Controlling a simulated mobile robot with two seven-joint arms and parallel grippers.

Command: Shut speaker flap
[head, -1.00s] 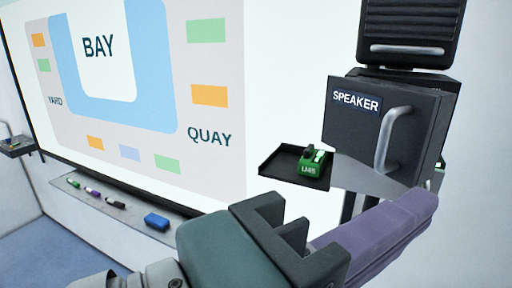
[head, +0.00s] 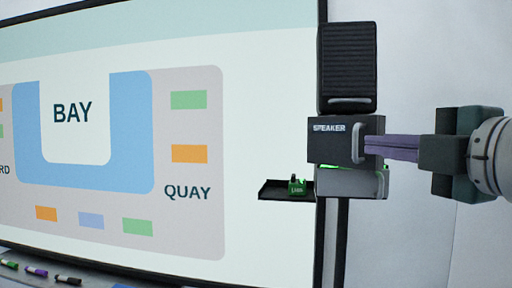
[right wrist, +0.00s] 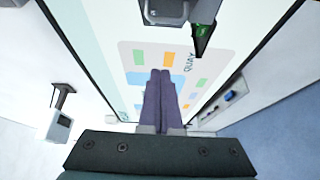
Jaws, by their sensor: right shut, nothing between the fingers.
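The speaker flap (head: 335,150) is a dark panel with a white SPEAKER label and a pale upright handle (head: 355,143) at its right edge. It is on a box mounted by the board's right edge; I cannot tell how far ajar it stands. My right gripper (head: 368,146) comes in from the right. Its purple fingers are together and empty, with the tips by the handle in the picture; contact is unclear. In the right wrist view the closed fingers (right wrist: 160,72) point toward the board, and a grey part with a handle (right wrist: 165,12) shows above them. My left gripper is not in view.
A black tray (head: 270,192) with a green item (head: 297,186) juts out left. The board (head: 240,130) stands behind. Markers (head: 37,271) lie lower left.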

